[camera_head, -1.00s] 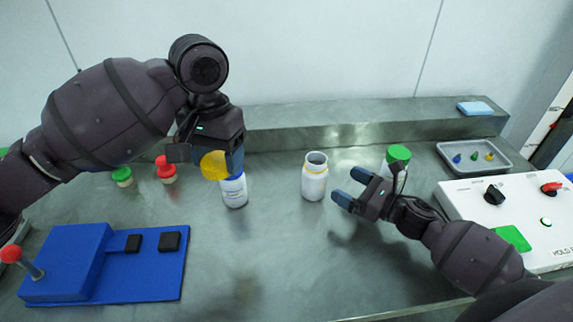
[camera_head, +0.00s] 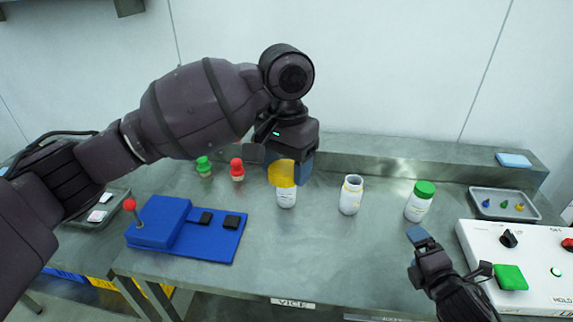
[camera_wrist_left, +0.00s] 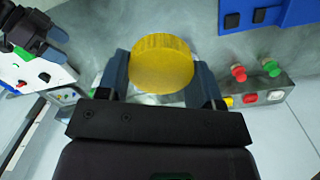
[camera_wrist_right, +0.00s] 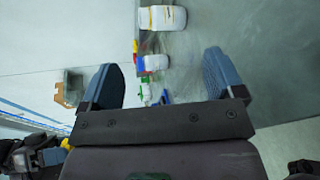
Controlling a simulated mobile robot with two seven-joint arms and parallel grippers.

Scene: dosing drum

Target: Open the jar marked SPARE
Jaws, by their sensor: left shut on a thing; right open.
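A white jar (camera_head: 286,199) stands on the bench beneath a yellow lid (camera_head: 282,174). My left gripper (camera_head: 290,172) is shut on this lid, which also shows between the fingers in the left wrist view (camera_wrist_left: 161,64). I cannot tell whether the lid is still seated on the jar. A white jar without a lid (camera_head: 350,196) stands to the right, its mouth open. A white jar (camera_head: 417,209) with a green lid (camera_head: 425,188) stands further right. No label reads clearly as SPARE. My right gripper (camera_wrist_right: 165,82) is open and empty, near the bench's front.
A blue fixture (camera_head: 165,227) with a red-knobbed lever is at left. Red (camera_head: 237,170) and green (camera_head: 204,167) knobbed pieces stand behind it. A grey tray (camera_head: 503,212) with small coloured pieces and a white control panel (camera_head: 535,265) are at right. The central front bench is clear.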

